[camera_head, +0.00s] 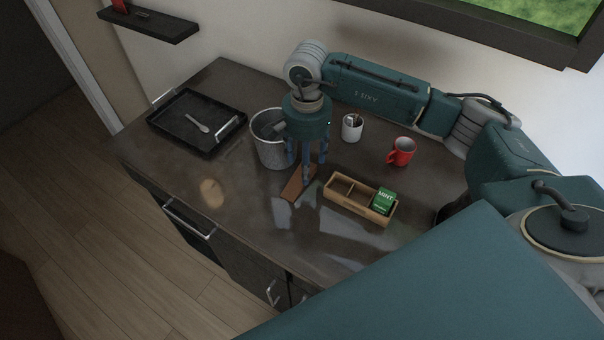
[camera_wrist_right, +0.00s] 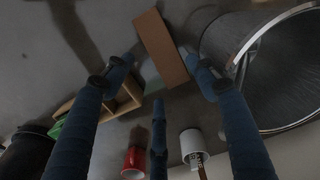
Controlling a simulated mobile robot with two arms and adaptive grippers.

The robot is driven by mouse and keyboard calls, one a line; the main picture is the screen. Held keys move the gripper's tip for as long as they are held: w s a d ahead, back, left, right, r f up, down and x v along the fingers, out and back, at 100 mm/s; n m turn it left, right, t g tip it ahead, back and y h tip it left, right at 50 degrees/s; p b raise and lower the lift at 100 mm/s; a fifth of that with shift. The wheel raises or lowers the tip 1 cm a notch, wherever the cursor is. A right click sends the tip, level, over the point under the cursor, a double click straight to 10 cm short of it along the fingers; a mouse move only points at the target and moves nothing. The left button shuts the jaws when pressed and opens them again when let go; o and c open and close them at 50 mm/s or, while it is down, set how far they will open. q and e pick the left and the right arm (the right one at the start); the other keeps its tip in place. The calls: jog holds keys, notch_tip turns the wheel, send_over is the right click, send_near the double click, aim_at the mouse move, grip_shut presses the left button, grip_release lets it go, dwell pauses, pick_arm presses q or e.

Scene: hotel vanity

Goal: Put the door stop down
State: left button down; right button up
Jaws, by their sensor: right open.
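The door stop (camera_head: 298,184) is a brown wooden wedge lying on the dark vanity top (camera_head: 240,215), between the metal bin and the wooden box. My right gripper (camera_head: 307,178) points down at it with blue fingers spread. In the right wrist view the door stop (camera_wrist_right: 162,48) shows between the open fingers (camera_wrist_right: 156,70), with clear gaps at its sides. It looks free of the fingers and resting on the vanity top. My left gripper is not in view.
A metal bin (camera_head: 268,152) stands close left of the gripper. A wooden box (camera_head: 345,205) with a green mint packet (camera_head: 383,200) is close right. A white cup (camera_head: 352,130) and red mug (camera_head: 402,152) stand behind. A black tray (camera_head: 173,128) is at left. The front is clear.

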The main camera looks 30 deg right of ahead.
aim_at(299, 180)
jog(key=shift+f+p, duration=0.25)
jog(key=shift+p, duration=0.05)
notch_tip(299, 180, down, 4)
jog(key=shift+f+p, duration=0.2)
jog(key=shift+p, duration=1.05)
jog(key=shift+w+f, duration=0.15)
jog(key=shift+f, duration=0.1)
jog(key=c, duration=1.1)
jog(key=shift+r, duration=0.1)
